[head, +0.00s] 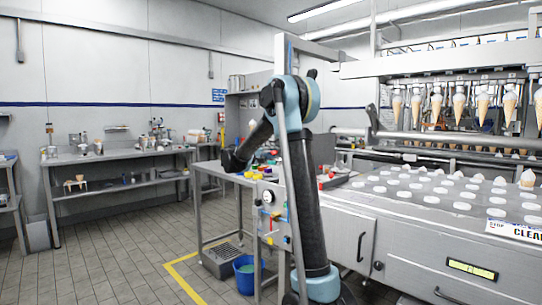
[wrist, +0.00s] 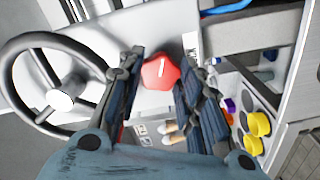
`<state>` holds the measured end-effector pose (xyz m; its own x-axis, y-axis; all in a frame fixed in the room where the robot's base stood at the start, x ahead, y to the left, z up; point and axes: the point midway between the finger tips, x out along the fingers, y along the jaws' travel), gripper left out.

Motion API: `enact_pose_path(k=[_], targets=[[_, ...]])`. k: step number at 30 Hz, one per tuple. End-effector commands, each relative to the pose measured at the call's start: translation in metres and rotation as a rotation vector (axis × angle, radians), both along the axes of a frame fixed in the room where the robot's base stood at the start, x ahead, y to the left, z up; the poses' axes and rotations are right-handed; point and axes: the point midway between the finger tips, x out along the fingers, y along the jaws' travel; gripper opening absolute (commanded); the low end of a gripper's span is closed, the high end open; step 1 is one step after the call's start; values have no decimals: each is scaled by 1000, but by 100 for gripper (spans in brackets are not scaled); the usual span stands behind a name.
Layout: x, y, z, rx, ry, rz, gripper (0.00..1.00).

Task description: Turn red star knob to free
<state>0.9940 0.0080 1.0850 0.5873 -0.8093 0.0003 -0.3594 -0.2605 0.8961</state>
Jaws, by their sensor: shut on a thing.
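The red star knob (wrist: 160,73) shows in the upper middle of the wrist view, with a pale pointer line on its face. My gripper (wrist: 161,62) has one dark finger on each side of the knob and is shut on it. The fingers hide part of the knob's left and right edges. A white label plate (wrist: 192,44) stands just right of the knob, its text too small to read. In the head view my arm reaches toward the left, and I cannot make out the knob or my fingertips there.
A dark handwheel (wrist: 62,97) is close to the left finger in the wrist view. Yellow cups (wrist: 258,124) stand at the right. In the head view, a machine with hanging cones (head: 459,104) fills the right, a blue bucket (head: 246,276) stands below, and the left floor is clear.

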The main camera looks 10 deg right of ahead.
Motion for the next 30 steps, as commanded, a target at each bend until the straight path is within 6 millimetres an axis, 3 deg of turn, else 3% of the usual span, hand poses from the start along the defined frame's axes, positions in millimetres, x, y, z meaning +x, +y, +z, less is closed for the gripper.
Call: enact_pose_path(k=[15, 30], targets=[[2, 4, -1, -221, 306, 9, 10], [1, 3, -1, -278, 386, 7, 10]])
